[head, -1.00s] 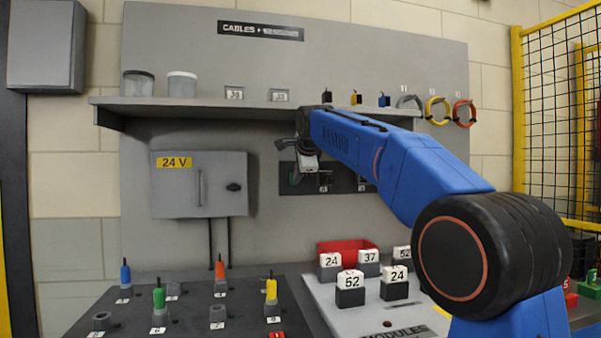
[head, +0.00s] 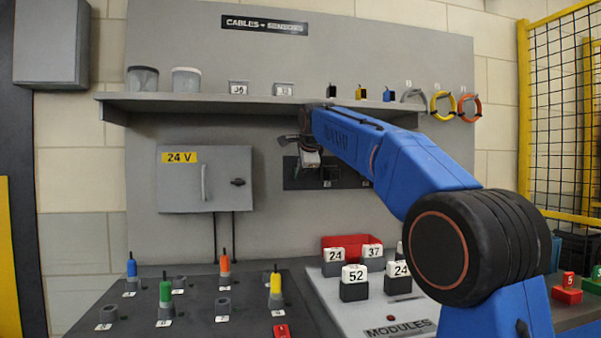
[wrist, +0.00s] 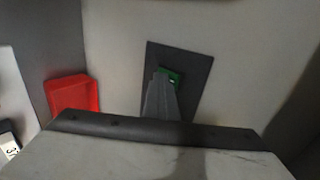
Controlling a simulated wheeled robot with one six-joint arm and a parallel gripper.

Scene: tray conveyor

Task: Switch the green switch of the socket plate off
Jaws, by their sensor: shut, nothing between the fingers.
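The dark socket plate (head: 345,177) is on the grey back panel below the shelf, partly covered by my arm. It also shows in the wrist view (wrist: 196,66). The green switch (wrist: 174,73) is on the plate there, partly covered by my fingers; I cannot make out its position. In the head view my gripper (head: 287,142) is at the plate's left part.
A grey 24 V cabinet (head: 222,185) is left of the plate. The shelf (head: 220,103) with jars and small parts runs above. A red bin (head: 345,243) and numbered modules stand below, beside a dark board (head: 250,318) with coloured plugs. Yellow fencing is at right.

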